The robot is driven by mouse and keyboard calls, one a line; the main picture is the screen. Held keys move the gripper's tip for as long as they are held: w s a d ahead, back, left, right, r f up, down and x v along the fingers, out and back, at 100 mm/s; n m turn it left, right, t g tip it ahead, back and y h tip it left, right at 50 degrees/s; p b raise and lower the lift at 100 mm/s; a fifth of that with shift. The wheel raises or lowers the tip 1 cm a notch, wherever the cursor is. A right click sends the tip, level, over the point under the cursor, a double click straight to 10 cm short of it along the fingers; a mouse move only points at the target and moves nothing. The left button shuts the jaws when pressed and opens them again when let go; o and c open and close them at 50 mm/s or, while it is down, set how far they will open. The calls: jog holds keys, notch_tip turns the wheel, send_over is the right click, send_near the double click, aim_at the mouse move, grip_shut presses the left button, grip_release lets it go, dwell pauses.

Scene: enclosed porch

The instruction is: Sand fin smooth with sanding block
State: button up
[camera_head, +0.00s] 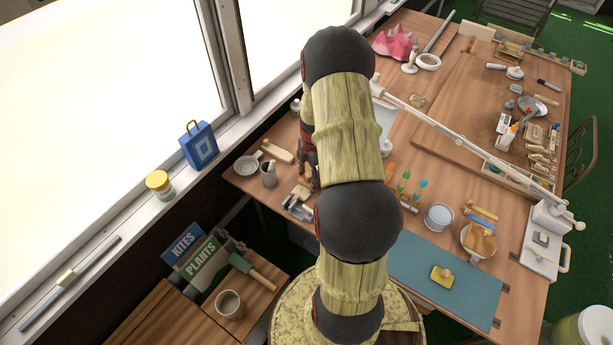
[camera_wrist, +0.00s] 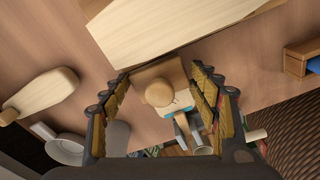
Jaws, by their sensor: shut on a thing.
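My gripper (camera_wrist: 159,84) is shut on a tan wooden block with a round knob, which looks like the sanding block (camera_wrist: 145,74). The block sits between the fingertips in the wrist view. A pale flat wooden piece (camera_wrist: 165,28) lies just beyond the block at the top of that view; I cannot tell whether it is the fin. In the head view, my gripper (camera_head: 308,172) is over the left part of the workbench, mostly hidden behind my arm. The held block cannot be made out there.
A wooden paddle-shaped piece (camera_wrist: 42,94) and a pale dish (camera_wrist: 66,148) lie left in the wrist view. A dark cup (camera_head: 269,178) stands near my gripper. A blue mat (camera_head: 415,268) bears a yellow knobbed block (camera_head: 442,279). Brushes (camera_head: 405,185) and a jar (camera_head: 438,216) stand right of my arm.

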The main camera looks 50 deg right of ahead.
jog(key=shift+s, duration=0.8)
jog(key=shift+w+a, duration=0.1)
jog(key=shift+w, duration=1.5)
jog(key=shift+s+d+r, duration=0.1)
jog(key=shift+s+d, duration=0.1)
jog(key=shift+s, duration=1.4)
jog(key=shift+w+a, duration=0.2)
jog(key=shift+w, duration=1.4)
jog(key=shift+w+a, duration=0.1)
jog(key=shift+a, duration=0.95)
jog(key=shift+s, duration=1.65)
jog(key=shift+w, duration=1.35)
jog(key=shift+s+d, duration=0.15)
jog(key=shift+s, duration=1.35)
jog(key=shift+w, duration=1.6)
jog(key=shift+s, duration=1.6)
jog(key=shift+w, duration=1.6)
